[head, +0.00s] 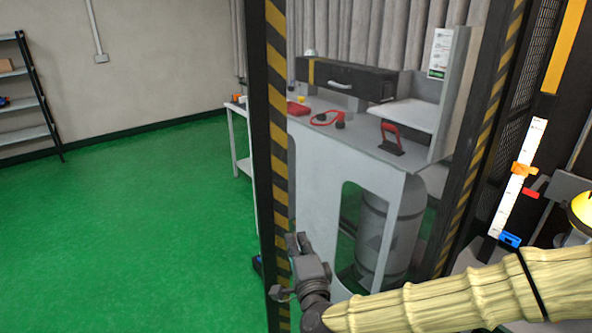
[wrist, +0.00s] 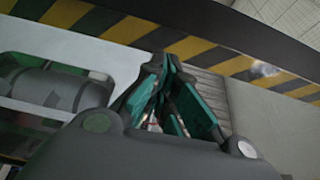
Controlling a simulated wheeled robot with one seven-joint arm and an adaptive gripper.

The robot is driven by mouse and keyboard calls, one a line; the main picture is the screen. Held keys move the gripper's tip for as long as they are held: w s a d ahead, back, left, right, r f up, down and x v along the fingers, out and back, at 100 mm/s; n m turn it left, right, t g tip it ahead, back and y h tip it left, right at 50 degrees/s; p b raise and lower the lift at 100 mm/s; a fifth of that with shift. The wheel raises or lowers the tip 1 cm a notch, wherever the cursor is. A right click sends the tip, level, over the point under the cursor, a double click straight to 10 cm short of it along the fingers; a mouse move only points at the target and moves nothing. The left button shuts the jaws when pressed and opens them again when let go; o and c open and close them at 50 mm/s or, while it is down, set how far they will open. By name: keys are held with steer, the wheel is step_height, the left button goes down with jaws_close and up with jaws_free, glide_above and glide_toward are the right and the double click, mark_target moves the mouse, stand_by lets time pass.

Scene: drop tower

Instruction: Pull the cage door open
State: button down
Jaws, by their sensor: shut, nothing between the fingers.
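The cage door frame shows as an upright post (head: 277,170) with black and yellow stripes, and a second striped post (head: 478,150) stands to its right. I see through the opening or clear panel between them; I cannot tell which. My gripper (head: 299,242) is shut and empty, low in front of the left post's right edge. In the wrist view, my gripper's fingers (wrist: 160,68) meet at the tips, and a striped bar (wrist: 185,45) runs behind them. I cannot tell whether the fingers touch the frame. No door handle is clear in either view.
Behind the frame is a light grey bench (head: 330,165) with red tools and a grey cylinder (head: 388,235) below. A white scale (head: 518,180) with coloured markers stands at the right. The green floor (head: 140,220) at the left is free, up to a shelf rack (head: 30,100).

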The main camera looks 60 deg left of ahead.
steer(key=s+d+b, duration=0.3)
steer(key=s+d, duration=0.1)
steer(key=s, duration=0.6)
steer(key=shift+s+b, duration=0.35)
steer(key=shift+s, duration=0.05)
steer(key=w+d+f+n+g+h, duration=0.1)
steer(key=w+d+f+h, duration=0.25)
steer(key=d+f, duration=0.65)
steer(key=w+d+f+n+h, duration=0.15)
steer(key=w+d+f, duration=0.35)
steer(key=d+f, duration=0.5)
steer(key=w+d+f+n+g+h, duration=0.1)
steer(key=w+d+f+h, duration=0.3)
steer(key=d+f, duration=0.6)
steer(key=s+d+f+g+h, duration=0.1)
steer(key=d+f, duration=0.3)
steer(key=d, duration=0.9)
steer(key=s+d+f+g+h, duration=0.1)
steer(key=s+d+f+h, duration=0.3)
steer(key=d, duration=1)
steer(key=s+d+f+g+h, duration=0.1)
steer(key=d+f, duration=0.4)
steer(key=d, duration=0.9)
steer(key=shift+s+f+g+h, duration=0.25)
steer(key=shift+s+h, duration=0.4)
steer(key=shift+h, duration=0.45)
